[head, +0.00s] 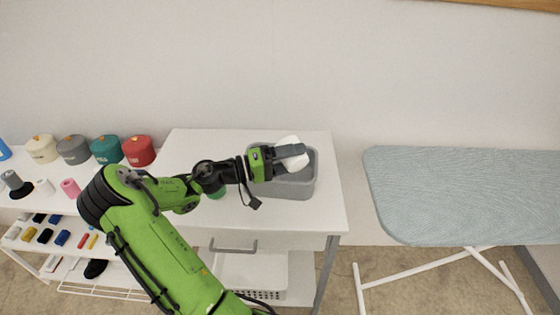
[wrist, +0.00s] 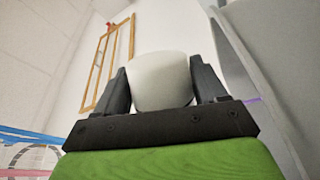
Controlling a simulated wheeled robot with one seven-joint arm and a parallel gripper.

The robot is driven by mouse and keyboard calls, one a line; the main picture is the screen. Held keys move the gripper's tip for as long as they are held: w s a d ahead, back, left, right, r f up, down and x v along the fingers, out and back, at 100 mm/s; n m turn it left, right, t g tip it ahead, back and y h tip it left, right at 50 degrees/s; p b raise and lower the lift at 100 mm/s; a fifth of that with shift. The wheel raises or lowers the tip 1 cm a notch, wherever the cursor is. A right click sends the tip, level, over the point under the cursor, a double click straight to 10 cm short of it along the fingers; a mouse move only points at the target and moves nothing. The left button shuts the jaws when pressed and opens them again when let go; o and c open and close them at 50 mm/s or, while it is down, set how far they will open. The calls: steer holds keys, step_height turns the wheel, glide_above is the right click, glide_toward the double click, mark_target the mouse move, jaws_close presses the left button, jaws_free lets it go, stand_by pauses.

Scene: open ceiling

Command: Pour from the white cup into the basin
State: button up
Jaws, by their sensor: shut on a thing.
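The white cup (head: 291,141) is held by my gripper (head: 293,151) above the grey basin (head: 290,190) on the white table. In the wrist view the cup (wrist: 160,80) sits between both fingers of my gripper (wrist: 158,85). The cup looks tilted, but its opening and contents are hidden. The gripper and cup cover part of the basin's inside, so I cannot tell what it holds.
A green object (head: 216,193) stands on the white table (head: 190,150), partly hidden by my arm. Several lidded canisters (head: 138,151) stand at left. An ironing board (head: 460,190) is at right. The table's back left is clear.

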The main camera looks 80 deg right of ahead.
steer(key=shift+w+d+r+n+p, duration=0.4)
steer(key=shift+w+d+n+p, duration=0.15)
steer(key=shift+n+p, duration=0.45)
stand_by(0.3)
steer(key=shift+w+d+r+n+h+p, duration=0.15)
steer(key=shift+r+n+h+p, duration=0.25)
steer(key=shift+n+p, duration=0.9)
